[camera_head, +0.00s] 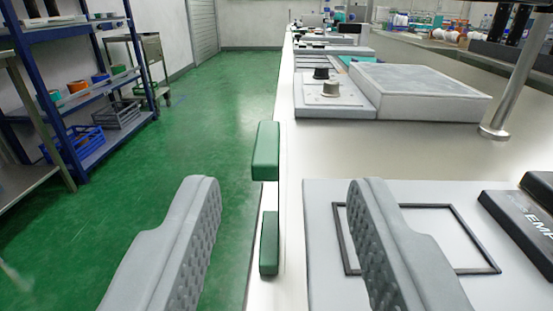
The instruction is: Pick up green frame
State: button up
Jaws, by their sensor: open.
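My gripper (287,190) is open, its two grey padded fingers spread wide at the bottom of the picture. Two green blocks, a farther one (266,150) and a nearer one (269,243), show between the fingers along the left edge of the bench. I cannot tell whether they are parts of one green frame. Nothing is visibly held. A thin dark rectangular frame (425,206) lies flat on a light grey plate to the right; my right finger hides part of its left side.
The metal bench (420,150) runs away to the back. On it are a grey box (420,90) with knobs, a metal post (510,75) and a black device (520,222) at right. Blue shelving (75,95) stands left; the green floor (200,130) between is clear.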

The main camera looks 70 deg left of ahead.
aim_at(271, 170)
jog(key=shift+x, duration=1.4)
jog(key=a, duration=0.4)
jog(key=shift+w+a+f, duration=0.1)
jog(key=shift+w+f, duration=0.2)
jog(key=shift+f, duration=0.1)
jog(key=shift+w+a, duration=0.2)
jog(key=shift+a, duration=0.25)
grip_shut()
